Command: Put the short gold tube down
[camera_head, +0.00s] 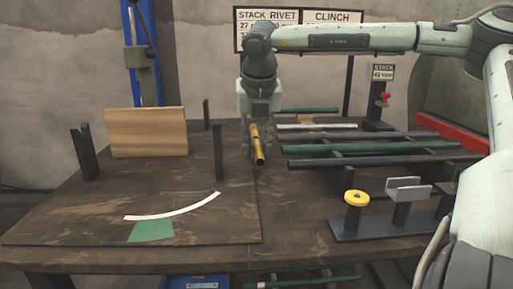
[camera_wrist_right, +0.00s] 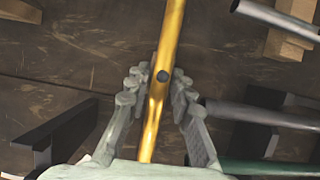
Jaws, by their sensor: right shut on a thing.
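The short gold tube (camera_head: 259,150) is in my right gripper (camera_head: 257,122), near the middle of the table in the head view. In the right wrist view the right gripper's fingers (camera_wrist_right: 153,88) stand on both sides of the gold tube (camera_wrist_right: 171,35), which has a dark round hole in its side. The gripper is shut on the tube. The tube points toward the head camera, and its near end looks clear of the tabletop; the exact gap cannot be told. My left gripper is not in view.
Several green and grey tubes (camera_head: 375,147) lie on a rack at the right. A dark upright post (camera_head: 218,151) stands just left of the gripper. A wooden block (camera_head: 146,132) stands at the left. The table (camera_head: 285,225) is bare at front centre.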

